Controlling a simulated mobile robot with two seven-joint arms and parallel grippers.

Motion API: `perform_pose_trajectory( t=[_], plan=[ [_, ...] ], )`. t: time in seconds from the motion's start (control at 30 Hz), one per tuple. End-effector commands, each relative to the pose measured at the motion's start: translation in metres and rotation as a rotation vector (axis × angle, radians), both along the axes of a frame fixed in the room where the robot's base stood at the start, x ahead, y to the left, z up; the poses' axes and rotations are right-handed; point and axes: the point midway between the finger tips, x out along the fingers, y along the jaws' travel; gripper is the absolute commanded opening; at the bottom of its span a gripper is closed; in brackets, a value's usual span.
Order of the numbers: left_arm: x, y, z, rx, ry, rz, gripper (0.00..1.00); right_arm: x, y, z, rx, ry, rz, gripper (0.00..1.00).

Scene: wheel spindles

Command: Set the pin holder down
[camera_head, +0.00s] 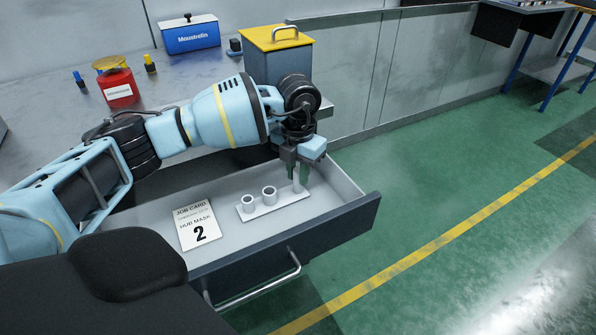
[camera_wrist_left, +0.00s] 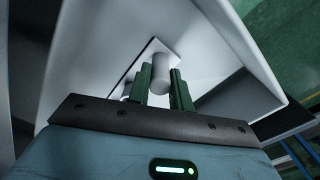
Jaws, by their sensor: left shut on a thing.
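The pin holder (camera_head: 272,204) is a white flat strip with short hollow posts standing on it, seen in the open drawer (camera_head: 349,226). My left gripper (camera_head: 301,178) points down into the drawer at the holder's right end. Its green fingers are shut on a white post of the holder, which shows between the fingertips in the left wrist view (camera_wrist_left: 160,75). The holder looks level and lies at or just above the drawer floor; I cannot tell if it touches. My right gripper is not in view.
A job card (camera_head: 197,224) marked 2 lies in the drawer left of the holder. The drawer's front has a bar handle (camera_head: 255,284). On the bench stand a red can (camera_head: 118,88), a blue box (camera_head: 190,35) and a yellow-lidded bin (camera_head: 277,52). Green floor is clear at right.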

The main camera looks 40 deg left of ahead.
Motion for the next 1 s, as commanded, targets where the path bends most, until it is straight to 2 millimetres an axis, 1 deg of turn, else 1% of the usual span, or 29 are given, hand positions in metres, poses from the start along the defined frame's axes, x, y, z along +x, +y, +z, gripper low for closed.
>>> perform_pose_trajectory(
  t=[0.13, 0.17, 0.3, 0.33, 0.57, 0.7, 0.77, 0.87, 1.0],
  plan=[
    [0.0, 0.0, -0.002, 0.0, 0.0, 0.0, 0.0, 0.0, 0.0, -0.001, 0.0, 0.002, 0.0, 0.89],
    [0.0, 0.0, -0.002, 0.0, 0.0, 0.0, 0.22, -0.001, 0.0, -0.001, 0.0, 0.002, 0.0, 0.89],
    [0.0, 0.0, -0.002, 0.0, 0.0, 0.0, 0.41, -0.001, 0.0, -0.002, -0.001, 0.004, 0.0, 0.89],
    [0.0, 0.0, -0.002, 0.0, 0.0, 0.0, 0.43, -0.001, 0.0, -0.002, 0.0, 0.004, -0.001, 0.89],
    [0.0, 0.0, -0.002, 0.0, -0.001, 0.0, 0.43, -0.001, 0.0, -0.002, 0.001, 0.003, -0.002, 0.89],
    [0.001, 0.0, 0.004, -0.001, -0.003, 0.0, 0.43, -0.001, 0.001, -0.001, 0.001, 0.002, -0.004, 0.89],
    [0.001, 0.0, 0.011, -0.001, -0.004, 0.0, 0.43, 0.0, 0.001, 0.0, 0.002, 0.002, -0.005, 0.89],
    [0.001, 0.0, 0.027, -0.001, -0.006, -0.001, 0.43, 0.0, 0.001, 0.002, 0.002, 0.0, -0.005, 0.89],
    [0.001, 0.0, 0.056, -0.001, -0.006, -0.001, 0.43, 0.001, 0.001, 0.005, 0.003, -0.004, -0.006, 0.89]
  ],
)
